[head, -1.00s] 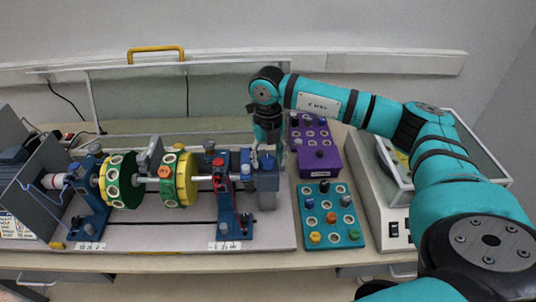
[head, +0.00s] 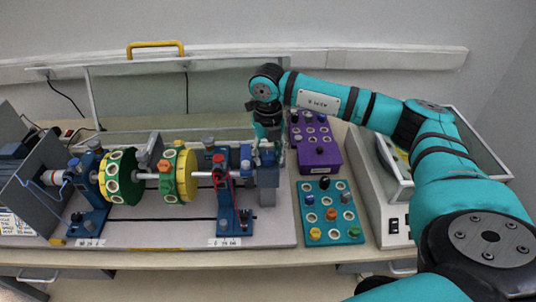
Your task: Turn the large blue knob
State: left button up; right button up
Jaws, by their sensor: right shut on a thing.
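The vibration rig stands on a light base plate at the left, with a shaft carrying a green disc (head: 122,178) and a yellow disc (head: 187,176). At the right end of the shaft is a blue and grey end block (head: 268,190). My right gripper (head: 267,156) points down over this block from above. It is shut on the large blue knob at the top of the block. The fingers largely hide the knob, so its angle cannot be told. My left gripper is not in view.
A purple tray (head: 322,156) and a teal tray (head: 349,228) with several small coloured knobs sit right of the rig. A white balance-like machine (head: 392,215) stands further right. A clear raised cover is behind the rig.

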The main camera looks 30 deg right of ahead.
aim_at(270, 155)
jog(key=n+b, duration=0.2)
jog(key=shift+f+n, duration=0.15)
jog(key=shift+n, duration=0.25)
jog(key=n+b, duration=0.2)
jog(key=shift+d+n, duration=0.1)
jog(key=shift+n, duration=0.3)
jog(key=n+b, duration=0.2)
jog(key=n, duration=0.1)
jog(key=shift+d, duration=0.1)
jog(key=shift+w+r+n+b, duration=0.1)
jog(key=shift+r+n+b, duration=0.1)
jog(key=shift+n+b, duration=0.8)
jog(key=shift+n, duration=0.4)
jog(key=o, duration=0.9)
notch_tip(270, 155, up, 12)
jog(key=shift+r, duration=0.1)
